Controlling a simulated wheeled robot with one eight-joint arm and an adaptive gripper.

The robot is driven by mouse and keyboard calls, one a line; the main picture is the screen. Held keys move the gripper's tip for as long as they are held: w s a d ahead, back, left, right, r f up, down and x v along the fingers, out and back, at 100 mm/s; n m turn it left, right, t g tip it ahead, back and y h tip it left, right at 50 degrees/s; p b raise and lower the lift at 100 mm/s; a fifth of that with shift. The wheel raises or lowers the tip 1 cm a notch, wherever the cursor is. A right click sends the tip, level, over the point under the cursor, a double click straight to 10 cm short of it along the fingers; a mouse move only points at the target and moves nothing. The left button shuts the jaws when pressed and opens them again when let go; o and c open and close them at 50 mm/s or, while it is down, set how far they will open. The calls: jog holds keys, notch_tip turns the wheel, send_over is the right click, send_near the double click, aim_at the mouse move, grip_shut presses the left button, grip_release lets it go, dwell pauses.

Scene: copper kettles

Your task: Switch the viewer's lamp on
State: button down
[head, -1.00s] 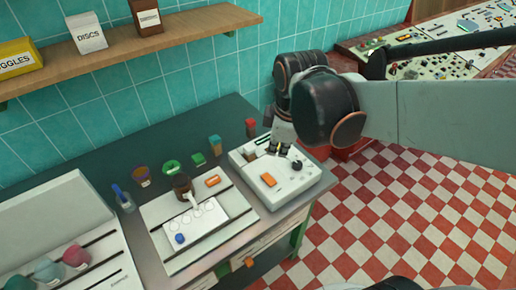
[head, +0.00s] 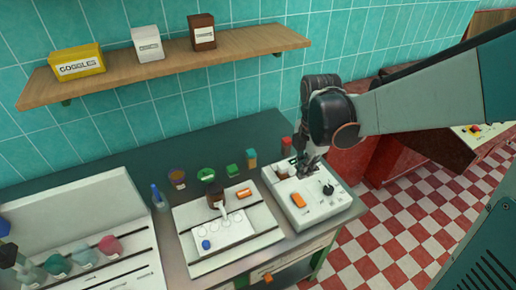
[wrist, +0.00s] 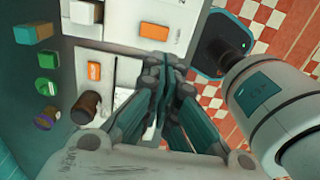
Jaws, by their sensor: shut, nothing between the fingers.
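The viewer (head: 340,205) is a white box at the right end of the bench. On its top are an orange rocker-like piece (head: 298,200) and a black knob (head: 328,190). My gripper (head: 309,170) hangs over the back part of its top, behind the orange piece and knob. In the wrist view my gripper (wrist: 163,75) is shut and empty, its fingertips close to the orange piece (wrist: 155,32). I cannot tell whether they touch the viewer. The knob is not clear in the wrist view.
A white tray (head: 262,242) with a brown bottle (head: 215,196) and an orange piece (head: 244,193) is left of the viewer. Several small coloured items stand behind it. A wooden shelf (head: 110,85) with boxes hangs above. The checkered floor (head: 400,215) is clear on the right.

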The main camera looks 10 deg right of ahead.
aim_at(299, 204)
notch_tip(299, 204, down, 14)
jog(key=b, duration=0.4)
dwell(0.5)
jog(key=shift+s+f+b, duration=0.15)
jog(key=shift+f+b, duration=0.35)
jog(key=shift+b, duration=0.25)
jog(key=shift+r, duration=0.2)
jog(key=shift+w+a+r+p, duration=0.15)
jog(key=shift+w, duration=0.25)
jog(key=shift+w+a+r+p, duration=0.1)
jog(key=shift+w+p, duration=0.05)
jog(key=shift+w, duration=0.2)
